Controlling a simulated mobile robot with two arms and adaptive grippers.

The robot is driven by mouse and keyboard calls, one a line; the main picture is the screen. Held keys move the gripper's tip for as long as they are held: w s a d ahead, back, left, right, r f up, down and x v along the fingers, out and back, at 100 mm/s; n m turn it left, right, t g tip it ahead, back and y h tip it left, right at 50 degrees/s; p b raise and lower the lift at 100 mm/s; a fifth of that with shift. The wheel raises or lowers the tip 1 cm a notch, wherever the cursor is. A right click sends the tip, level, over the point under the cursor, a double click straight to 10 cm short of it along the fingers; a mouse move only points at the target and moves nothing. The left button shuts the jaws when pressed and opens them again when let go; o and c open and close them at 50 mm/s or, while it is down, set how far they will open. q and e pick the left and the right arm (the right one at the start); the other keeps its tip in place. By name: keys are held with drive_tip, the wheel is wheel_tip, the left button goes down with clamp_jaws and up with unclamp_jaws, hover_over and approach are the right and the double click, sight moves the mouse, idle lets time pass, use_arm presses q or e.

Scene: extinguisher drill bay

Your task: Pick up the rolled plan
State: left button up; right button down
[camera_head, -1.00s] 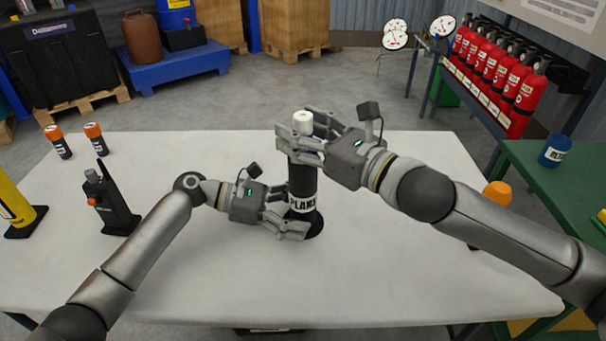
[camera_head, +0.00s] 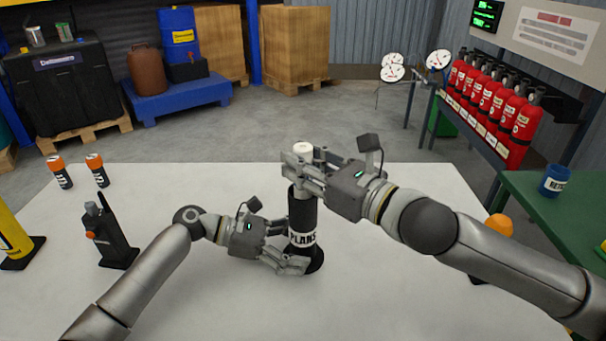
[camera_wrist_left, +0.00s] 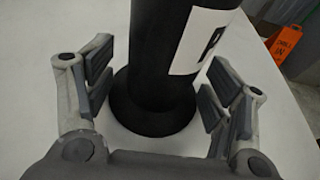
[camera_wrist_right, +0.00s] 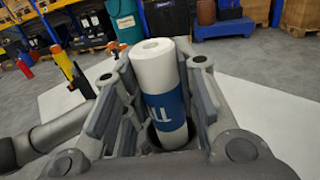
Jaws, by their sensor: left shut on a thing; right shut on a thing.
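The rolled plan (camera_head: 303,149) is a white roll, with a blue band seen in the right wrist view (camera_wrist_right: 160,75). It stands upright in a black tube (camera_head: 302,212) labelled PLANS, its lower end hidden inside. My right gripper (camera_head: 308,172) is shut on the rolled plan near the tube's mouth; its fingers flank the roll in the right wrist view. My left gripper (camera_head: 287,250) is shut on the black tube low down, close above its round base, which rests on the table. The left wrist view shows the tube (camera_wrist_left: 158,60) between the fingers.
On the pale table (camera_head: 400,290), a black radio (camera_head: 108,235), a yellow cylinder (camera_head: 12,230) and two orange-capped cans (camera_head: 97,170) stand left. An orange-topped object (camera_head: 498,225) is partly behind my right arm. A green table (camera_head: 560,215) with a blue cup (camera_head: 554,181) is right.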

wheel_tip(320, 180, up, 27)
drive_tip(key=shift+r, duration=0.15)
idle(0.3)
use_arm(q)
drive_tip(key=o, duration=0.9)
drive_tip(key=shift+c, duration=0.2)
